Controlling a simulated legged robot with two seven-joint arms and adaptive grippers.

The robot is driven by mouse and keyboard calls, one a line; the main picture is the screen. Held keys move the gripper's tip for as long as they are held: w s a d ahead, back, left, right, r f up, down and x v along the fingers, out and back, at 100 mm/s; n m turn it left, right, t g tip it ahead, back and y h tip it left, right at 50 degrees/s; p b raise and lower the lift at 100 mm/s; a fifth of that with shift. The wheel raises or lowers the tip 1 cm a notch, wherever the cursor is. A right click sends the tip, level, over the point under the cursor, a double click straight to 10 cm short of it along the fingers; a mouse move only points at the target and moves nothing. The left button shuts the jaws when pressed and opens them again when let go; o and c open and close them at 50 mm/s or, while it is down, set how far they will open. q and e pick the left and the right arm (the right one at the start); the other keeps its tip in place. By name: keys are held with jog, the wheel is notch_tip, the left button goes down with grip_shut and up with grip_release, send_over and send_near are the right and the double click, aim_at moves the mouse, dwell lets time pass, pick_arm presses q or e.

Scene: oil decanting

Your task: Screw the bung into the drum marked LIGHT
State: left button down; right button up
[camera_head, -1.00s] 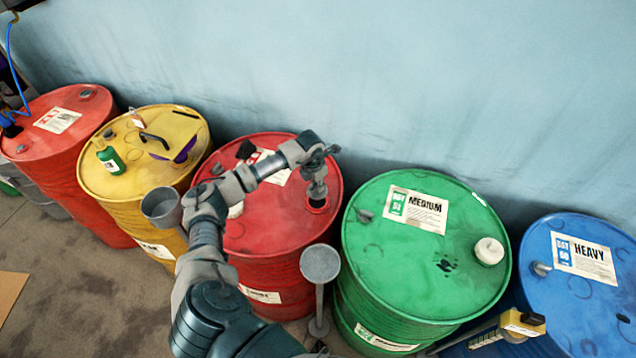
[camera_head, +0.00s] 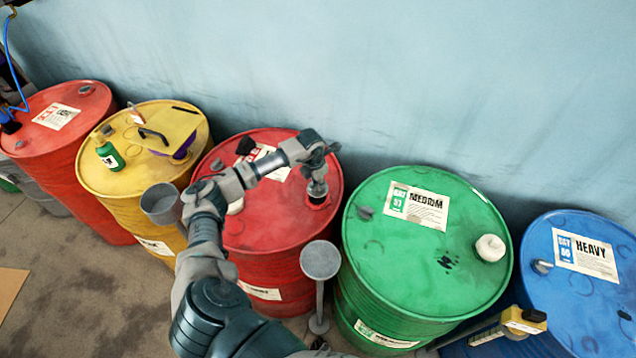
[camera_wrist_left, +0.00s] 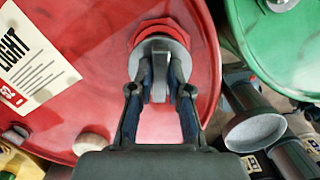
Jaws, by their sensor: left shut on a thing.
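The red drum marked LIGHT (camera_head: 265,235) stands in the middle of the head view. Its label reads LIGHT in the left wrist view (camera_wrist_left: 32,62). My left gripper (camera_head: 317,190) reaches over the drum's top from the left and points down at the red-ringed opening (camera_head: 318,203) near its right rim. In the left wrist view the gripper (camera_wrist_left: 160,88) is shut on the upright tab of the grey bung (camera_wrist_left: 158,47). The bung sits at the red ring (camera_wrist_left: 143,33); how deep it is threaded cannot be told. My right gripper is out of view.
A green MEDIUM drum (camera_head: 400,258) with a whitish cap (camera_head: 490,247) stands close on the right, then a blue HEAVY drum (camera_head: 575,300). A yellow drum (camera_head: 100,178) holds a green bottle (camera_head: 109,153). A grey funnel-like stand (camera_head: 320,262) is in front.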

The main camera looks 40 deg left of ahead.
pick_arm(q)
jog(key=shift+f, duration=0.3)
dwell(0.4)
jog(key=shift+f+b, duration=1.65)
jog(key=shift+f, duration=0.4)
jog(key=shift+r, duration=0.1)
